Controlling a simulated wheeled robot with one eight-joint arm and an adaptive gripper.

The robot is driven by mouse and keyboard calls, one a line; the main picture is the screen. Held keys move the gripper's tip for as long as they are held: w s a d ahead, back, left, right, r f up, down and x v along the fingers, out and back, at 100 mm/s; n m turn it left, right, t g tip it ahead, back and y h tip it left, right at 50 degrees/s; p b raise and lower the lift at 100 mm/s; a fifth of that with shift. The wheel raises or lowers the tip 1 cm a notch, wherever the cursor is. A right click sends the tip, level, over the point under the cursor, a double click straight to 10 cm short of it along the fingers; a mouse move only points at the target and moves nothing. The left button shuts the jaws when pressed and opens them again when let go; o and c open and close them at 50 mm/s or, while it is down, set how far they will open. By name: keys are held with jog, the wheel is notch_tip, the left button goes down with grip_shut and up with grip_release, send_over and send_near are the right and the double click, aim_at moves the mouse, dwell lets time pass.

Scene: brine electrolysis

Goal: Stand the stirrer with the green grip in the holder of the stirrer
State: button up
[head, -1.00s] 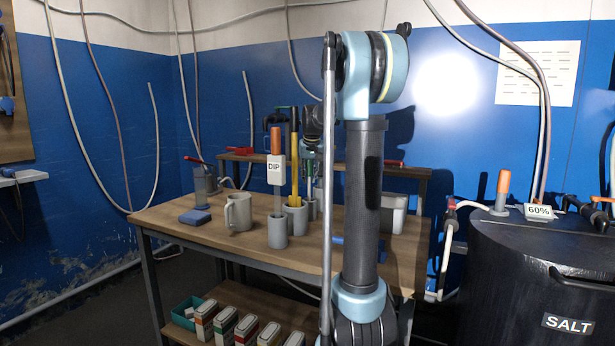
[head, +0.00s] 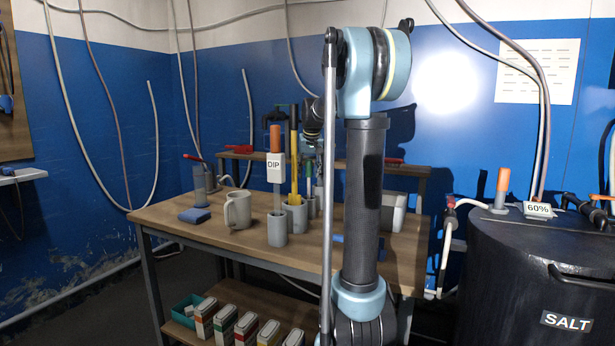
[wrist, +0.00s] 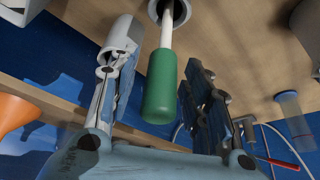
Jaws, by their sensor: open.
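In the wrist view the stirrer's green grip (wrist: 161,88) is between the two fingers of my gripper (wrist: 158,62). The fingers are open, one on each side, with a gap visible on the right. The stirrer's pale rod (wrist: 167,35) runs into the dark mouth of a round grey holder (wrist: 154,8) on the wooden table. How deep the rod sits is hidden. In the head view my gripper (head: 309,145) is low over the table behind the yellow grip, partly hidden by my arm. The back grey holder (head: 312,207) shows only in part there.
An orange grip with a DIP tag (head: 275,160) stands in a front grey holder (head: 277,230). A yellow grip (head: 294,150) stands in another holder (head: 295,216) close by.

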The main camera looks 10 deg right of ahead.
jog(key=v, duration=1)
jog(key=shift+s, duration=0.1)
